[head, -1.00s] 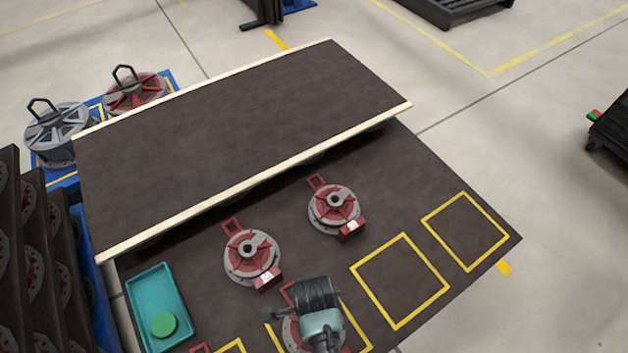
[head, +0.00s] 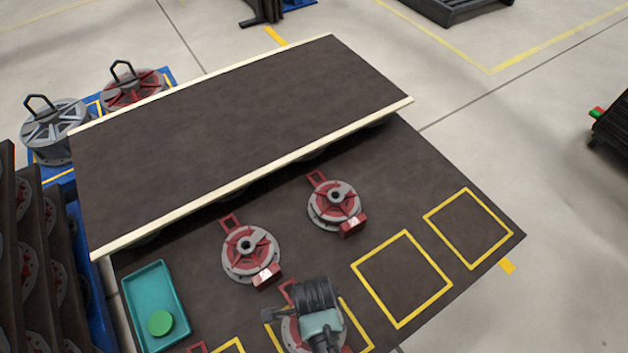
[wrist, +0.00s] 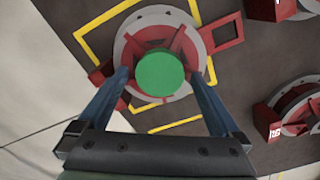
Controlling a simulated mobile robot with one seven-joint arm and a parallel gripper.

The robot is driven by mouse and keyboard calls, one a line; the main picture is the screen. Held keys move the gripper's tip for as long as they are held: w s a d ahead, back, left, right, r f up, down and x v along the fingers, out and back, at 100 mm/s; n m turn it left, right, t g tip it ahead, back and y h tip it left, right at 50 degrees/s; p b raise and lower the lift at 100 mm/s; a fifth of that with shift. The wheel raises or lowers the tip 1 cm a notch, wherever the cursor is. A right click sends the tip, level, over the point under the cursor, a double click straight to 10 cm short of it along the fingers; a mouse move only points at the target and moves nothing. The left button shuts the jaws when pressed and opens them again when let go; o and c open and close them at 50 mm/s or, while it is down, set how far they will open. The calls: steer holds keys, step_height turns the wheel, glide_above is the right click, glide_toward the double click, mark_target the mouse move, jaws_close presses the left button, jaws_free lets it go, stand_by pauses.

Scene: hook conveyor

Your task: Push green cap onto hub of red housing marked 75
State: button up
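In the wrist view a green cap (wrist: 160,73) lies centred over the hub of a red and grey housing (wrist: 130,47). I cannot tell whether it is fully seated. My gripper (wrist: 160,76) is open, with one finger on each side of the cap and a gap to it on both sides. In the head view my gripper (head: 308,322) hides most of this housing (head: 292,333), which stands in a yellow-outlined square. Its number tag is hidden behind a finger. A second green cap (head: 160,323) lies in a teal tray (head: 150,285) at lower left.
Two more red housings, (head: 248,252) and (head: 334,205), stand uncapped between the squares and the raised dark conveyor belt (head: 240,130). Their tags are too small to read surely. Two yellow squares (head: 400,279) at right are empty. Another housing's handle shows at the bottom edge.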

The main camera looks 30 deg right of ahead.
step_height(320, 180, up, 13)
steer(key=p, duration=0.5)
